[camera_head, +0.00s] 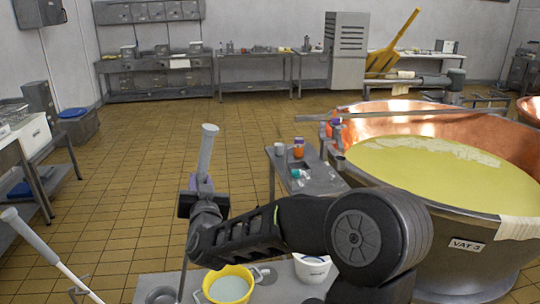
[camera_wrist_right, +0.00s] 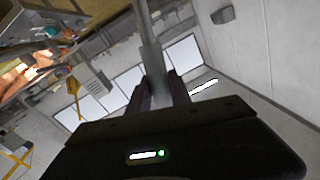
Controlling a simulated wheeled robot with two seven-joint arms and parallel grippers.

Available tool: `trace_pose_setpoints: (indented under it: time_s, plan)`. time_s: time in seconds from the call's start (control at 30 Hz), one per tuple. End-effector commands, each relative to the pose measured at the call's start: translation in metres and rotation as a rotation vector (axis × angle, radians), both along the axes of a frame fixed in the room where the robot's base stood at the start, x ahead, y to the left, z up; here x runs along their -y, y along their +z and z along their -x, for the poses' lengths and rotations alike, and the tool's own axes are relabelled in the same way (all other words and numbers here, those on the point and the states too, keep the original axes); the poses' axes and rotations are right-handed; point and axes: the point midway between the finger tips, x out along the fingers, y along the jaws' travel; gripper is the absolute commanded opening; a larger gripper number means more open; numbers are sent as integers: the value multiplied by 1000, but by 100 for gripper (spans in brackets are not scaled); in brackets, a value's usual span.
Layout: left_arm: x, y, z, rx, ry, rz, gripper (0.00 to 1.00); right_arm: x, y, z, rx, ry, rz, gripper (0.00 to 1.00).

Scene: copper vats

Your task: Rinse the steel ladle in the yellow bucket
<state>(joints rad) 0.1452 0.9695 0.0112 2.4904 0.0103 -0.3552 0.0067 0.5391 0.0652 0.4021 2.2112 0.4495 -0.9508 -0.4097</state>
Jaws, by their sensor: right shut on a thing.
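My right gripper (camera_head: 203,192) is shut on the pale grey handle of the steel ladle (camera_head: 208,150). The handle stands nearly upright, leaning slightly right at the top, and also shows between the fingers in the right wrist view (camera_wrist_right: 152,58). A thin shaft runs down below the gripper to what looks like the round grey ladle bowl at the bottom edge, left of the bucket. The yellow bucket (camera_head: 248,272) stands on a grey bench, with pale cloudy liquid inside. The ladle's lower end appears outside the bucket. My left gripper does not show.
A white tub (camera_head: 312,265) stands right of the bucket, partly behind my arm. A copper vat (camera_head: 362,123) of yellow liquid is at right. A small side table (camera_head: 318,178) holds bottles. A grey-gripped pole (camera_head: 40,245) leans at lower left. The tiled floor (camera_head: 130,170) is open.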

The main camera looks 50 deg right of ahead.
Motion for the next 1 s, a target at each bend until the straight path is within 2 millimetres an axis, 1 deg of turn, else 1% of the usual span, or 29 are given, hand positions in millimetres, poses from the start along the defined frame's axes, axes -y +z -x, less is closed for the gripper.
trace_pose_setpoints:
  time_s: [0.03, 0.07, 0.1, 0.2, 0.3, 0.37, 0.4, 0.5, 0.6, 0.87, 1.0]
  plan:
    - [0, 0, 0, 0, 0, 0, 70, 24, 24, 11, 12, -73, 5, 0]
    - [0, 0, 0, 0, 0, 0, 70, 38, 34, 18, 11, -118, 4, 0]
    - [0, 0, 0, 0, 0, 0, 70, 57, 46, 29, 9, -178, 4, 0]
    - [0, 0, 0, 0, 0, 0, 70, 96, 70, 57, 2, -309, 6, 0]
    - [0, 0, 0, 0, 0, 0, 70, 124, 80, 81, -4, -409, 5, 0]
    - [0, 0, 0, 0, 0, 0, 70, 137, 80, 92, -9, -455, 6, 0]
    - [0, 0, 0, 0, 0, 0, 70, 144, 77, 97, -12, -479, 6, 0]
    - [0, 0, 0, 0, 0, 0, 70, 151, 63, 101, -16, -508, 7, 0]
    - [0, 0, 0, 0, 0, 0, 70, 151, 57, 102, -16, -510, 11, 0]
    - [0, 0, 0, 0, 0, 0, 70, 150, 57, 101, -17, -506, 13, 0]
    - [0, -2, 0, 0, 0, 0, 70, 150, 53, 101, -17, -505, 13, 0]
